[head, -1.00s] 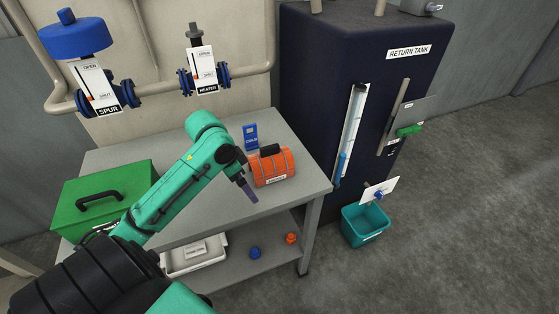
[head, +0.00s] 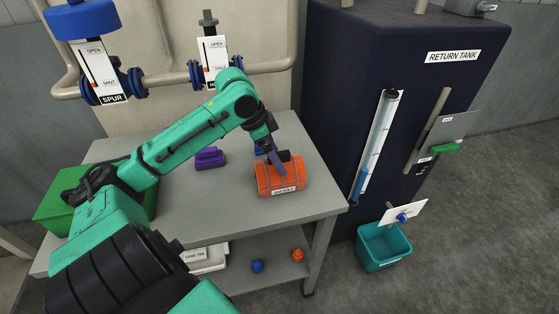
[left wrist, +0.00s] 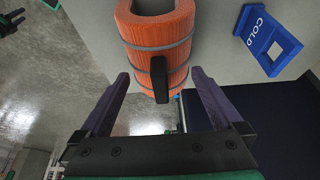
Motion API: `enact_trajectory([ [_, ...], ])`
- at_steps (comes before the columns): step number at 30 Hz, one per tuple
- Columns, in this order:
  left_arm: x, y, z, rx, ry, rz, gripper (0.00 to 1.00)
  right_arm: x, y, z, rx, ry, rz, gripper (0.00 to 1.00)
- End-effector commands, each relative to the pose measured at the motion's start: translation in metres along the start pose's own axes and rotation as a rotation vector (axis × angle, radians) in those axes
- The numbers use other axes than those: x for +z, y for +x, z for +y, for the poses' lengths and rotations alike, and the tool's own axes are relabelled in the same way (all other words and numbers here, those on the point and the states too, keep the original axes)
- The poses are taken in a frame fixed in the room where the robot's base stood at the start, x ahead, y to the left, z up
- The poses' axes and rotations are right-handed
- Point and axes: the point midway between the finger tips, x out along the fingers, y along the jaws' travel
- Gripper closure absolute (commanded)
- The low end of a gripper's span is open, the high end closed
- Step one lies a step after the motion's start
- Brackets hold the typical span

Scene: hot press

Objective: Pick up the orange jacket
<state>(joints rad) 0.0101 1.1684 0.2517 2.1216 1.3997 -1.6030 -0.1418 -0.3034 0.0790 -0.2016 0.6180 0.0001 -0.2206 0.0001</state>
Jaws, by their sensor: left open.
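The orange jacket (head: 281,181) is a ribbed half-cylinder shell with a black handle and a white label. It sits on the grey table near its right edge. My left gripper (head: 276,166) is just above and behind the jacket in the head view, at its handle. In the left wrist view the open purple fingers (left wrist: 158,98) are on either side of the black handle (left wrist: 160,80), with gaps on both sides. The jacket (left wrist: 152,35) also shows there beyond the fingertips.
A blue COLD tag (left wrist: 268,38) lies near the jacket. A purple object (head: 209,158) and a green box (head: 75,205) are on the table. Valves (head: 213,70) hang on pipes above. The dark return tank (head: 335,120) stands to the right, with a teal bin (head: 384,247) below.

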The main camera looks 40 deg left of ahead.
Motion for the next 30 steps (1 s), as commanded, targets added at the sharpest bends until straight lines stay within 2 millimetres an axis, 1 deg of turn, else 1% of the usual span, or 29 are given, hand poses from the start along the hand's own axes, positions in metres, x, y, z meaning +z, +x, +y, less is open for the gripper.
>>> enact_trajectory([
  [1, 0.0, 0.009, -0.001, 0.001, -0.001, -0.002, 0.0, -0.002, -0.001, 0.002, 0.002, -0.001, 0.003, 0.5],
  [4, 0.0, 0.024, 0.0, 0.0, 0.0, -0.001, 0.0, -0.003, -0.001, 0.003, 0.004, -0.001, 0.005, 0.5],
  [10, 0.0, 0.026, -0.001, -0.001, 0.0, 0.0, 0.0, -0.003, -0.001, 0.003, 0.004, 0.0, 0.006, 0.5],
  [11, 0.0, 0.026, -0.001, -0.001, 0.0, 0.0, 0.04, -0.003, -0.001, 0.003, 0.004, 0.0, 0.006, 0.5],
  [12, 0.0, 0.026, -0.001, -0.001, 0.0, 0.0, 0.19, -0.003, -0.001, 0.003, 0.004, 0.0, 0.006, 0.5],
  [14, 0.0, 0.026, -0.001, -0.001, 0.0, 0.0, 0.42, -0.003, -0.001, 0.003, 0.004, 0.0, 0.006, 0.5],
  [15, 0.0, 0.026, -0.001, -0.001, 0.0, 0.0, 0.57, -0.003, -0.001, 0.003, 0.004, 0.001, 0.006, 0.5],
  [17, 0.0, 0.026, -0.001, -0.001, 0.0, 0.0, 0.78, -0.003, -0.001, 0.003, 0.004, 0.001, 0.006, 0.5],
  [25, -0.001, 0.023, -0.001, -0.002, 0.001, 0.001, 0.79, -0.004, -0.001, 0.003, 0.004, 0.001, 0.006, 0.5],
  [29, -0.007, 0.012, -0.001, -0.004, 0.002, 0.003, 0.79, -0.004, -0.003, 0.003, 0.004, 0.002, 0.006, 0.5],
  [30, -0.01, 0.005, -0.002, -0.005, 0.002, 0.004, 0.79, -0.004, -0.004, 0.003, 0.004, 0.002, 0.006, 0.5],
])
